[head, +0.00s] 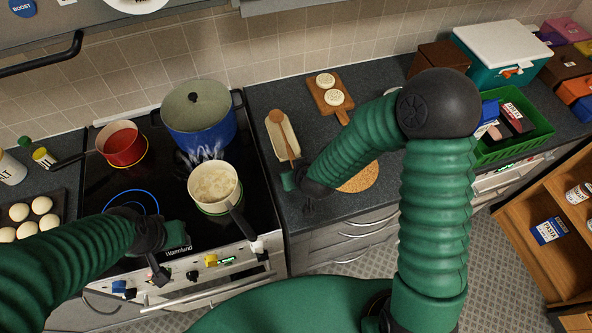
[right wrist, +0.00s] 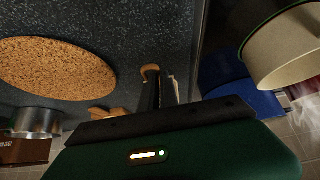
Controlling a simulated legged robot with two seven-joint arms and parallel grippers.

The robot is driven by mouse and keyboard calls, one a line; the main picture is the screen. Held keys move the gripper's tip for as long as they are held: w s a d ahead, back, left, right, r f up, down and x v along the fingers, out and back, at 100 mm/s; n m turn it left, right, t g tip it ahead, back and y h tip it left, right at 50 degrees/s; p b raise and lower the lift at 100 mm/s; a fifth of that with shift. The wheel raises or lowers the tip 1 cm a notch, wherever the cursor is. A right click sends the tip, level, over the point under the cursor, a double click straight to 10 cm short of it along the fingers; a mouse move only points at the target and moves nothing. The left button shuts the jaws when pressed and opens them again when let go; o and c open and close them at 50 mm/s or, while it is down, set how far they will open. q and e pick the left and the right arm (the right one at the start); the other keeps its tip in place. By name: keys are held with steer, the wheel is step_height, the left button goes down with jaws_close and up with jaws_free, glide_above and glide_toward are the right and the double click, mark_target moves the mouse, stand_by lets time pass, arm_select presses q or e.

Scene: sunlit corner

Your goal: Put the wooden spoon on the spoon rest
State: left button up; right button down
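The wooden spoon (head: 279,120) lies along the cream spoon rest (head: 291,130) on the counter right of the stove in the head view. Its bowl is at the far end and its handle points toward my right gripper (head: 301,195). I cannot tell whether the spoon fully touches the rest. In the right wrist view a brown curved end (right wrist: 150,69), likely the spoon's, and a pale edge show beside a dark finger; the hand hides the rest. My right gripper is by the handle's near end, its fingers unclear. My left gripper (head: 157,268) is over the stove front, its fingers unclear.
A blue pot (head: 205,134) and red pan (head: 124,147) stand behind. A round cork mat (right wrist: 55,68) lies beside my right gripper. A board with round pieces (head: 328,98) is farther back.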

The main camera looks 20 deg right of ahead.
steer(key=shift+f+b, duration=0.35)
steer(key=shift+f, duration=0.55)
steer(key=shift+f+b, duration=0.4)
steer(key=shift+f, duration=0.1)
steer(key=c, duration=1.5)
jaws_free()
steer(key=shift+c, duration=0.2)
steer(key=shift+r, duration=0.1)
